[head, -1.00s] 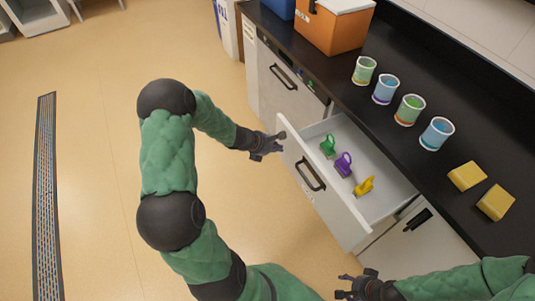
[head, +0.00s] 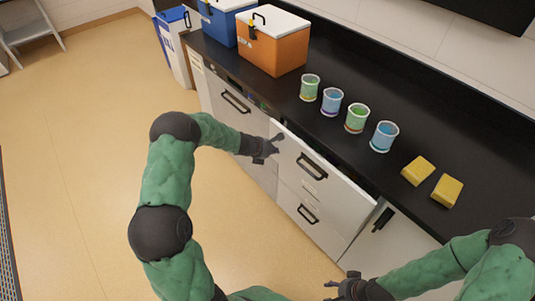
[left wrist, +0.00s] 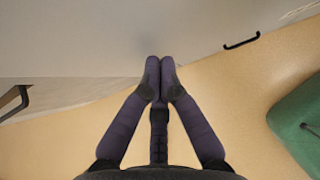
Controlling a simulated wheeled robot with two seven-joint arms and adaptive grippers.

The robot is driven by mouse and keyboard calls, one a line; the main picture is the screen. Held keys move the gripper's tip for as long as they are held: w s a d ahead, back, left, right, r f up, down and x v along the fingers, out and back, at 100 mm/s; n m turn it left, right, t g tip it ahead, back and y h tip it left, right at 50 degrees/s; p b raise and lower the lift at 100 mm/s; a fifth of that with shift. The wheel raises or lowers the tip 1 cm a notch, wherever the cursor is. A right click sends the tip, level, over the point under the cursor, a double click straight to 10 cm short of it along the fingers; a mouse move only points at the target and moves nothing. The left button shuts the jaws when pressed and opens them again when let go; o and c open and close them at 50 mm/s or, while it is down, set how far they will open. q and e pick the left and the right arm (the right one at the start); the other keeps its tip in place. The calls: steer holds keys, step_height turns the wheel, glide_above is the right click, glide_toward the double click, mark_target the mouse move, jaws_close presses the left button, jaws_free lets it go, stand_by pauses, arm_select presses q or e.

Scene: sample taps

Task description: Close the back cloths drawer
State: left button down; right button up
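The cloths drawer (head: 335,185) is the upper light-grey drawer with a black handle (head: 312,166). It is almost closed, with its front standing slightly out from the counter and a narrow dark gap along its top edge. Its contents are hidden. My left gripper (head: 276,146) is at the left end of the drawer front. In the left wrist view my left gripper (left wrist: 160,62) has its fingertips together and empty, against or very close to the pale front (left wrist: 90,35). My right gripper (head: 330,290) is low at the bottom edge, fingers apart, away from the drawer.
A lower drawer (head: 290,205) is shut beneath. On the black counter (head: 440,145) are several cups (head: 357,118), two yellow sponges (head: 418,170), an orange cooler (head: 273,45) and a blue cooler (head: 220,22). A bin (head: 175,50) stands at the far end. The floor left is clear.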

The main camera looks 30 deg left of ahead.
arm_select(q)
steer(key=shift+w+d, duration=0.2)
steer(key=shift+w, duration=0.3)
steer(key=shift+w+d, duration=0.2)
steer(key=shift+w, duration=0.3)
arm_select(e)
steer(key=shift+w+d+r, duration=0.15)
steer(key=shift+w+r, duration=0.05)
steer(key=shift+w, duration=0.15)
